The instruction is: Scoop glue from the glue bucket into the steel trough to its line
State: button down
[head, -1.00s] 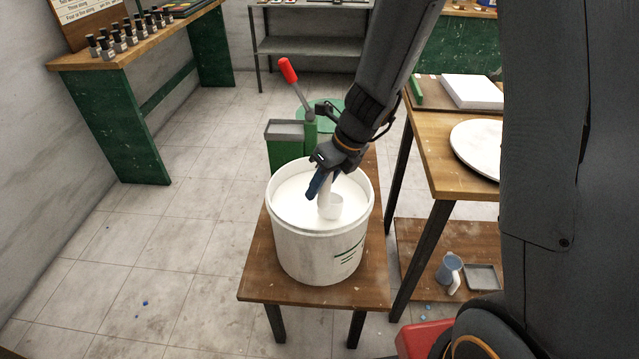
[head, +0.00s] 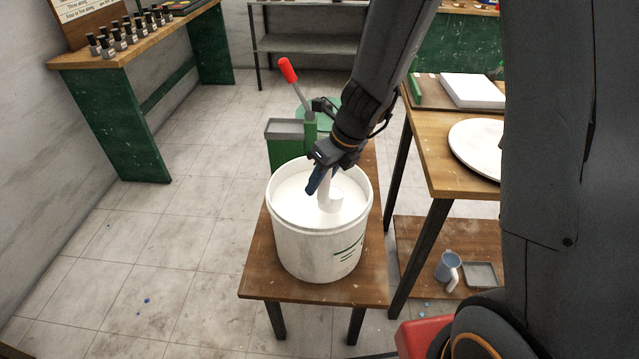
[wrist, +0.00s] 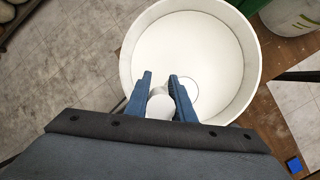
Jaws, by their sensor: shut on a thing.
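The glue bucket (head: 318,245) is a large white tub on a low wooden bench, holding smooth white glue (head: 295,200). It also fills the top of the wrist view (wrist: 252,70). My gripper (wrist: 160,78), with blue fingers, is shut on a white scoop (wrist: 160,104) inside the bucket's mouth. The scoop's cup (head: 330,203) is at the glue; in the wrist view only a thin round outline shows there, and how deep it sits is unclear. A shallow grey rectangular trough (head: 285,128) tops a green stand behind the bucket; its line cannot be made out.
A red-handled lever (head: 288,70) rises beside the trough. A wooden table (head: 450,170) at right carries a round white slab (head: 478,150). A blue-grey jug (head: 448,265) and grey tray (head: 481,273) lie on its lower shelf.

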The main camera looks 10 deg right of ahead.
notch_tip(320, 180, up, 11)
jog(key=t+h+p, duration=0.1)
jog(key=t+p, duration=0.1)
jog(key=p, duration=0.6)
jog(key=shift+n+h, duration=0.3)
jog(key=shift+h, duration=0.1)
jog(key=shift+d, duration=0.1)
dwell(0.4)
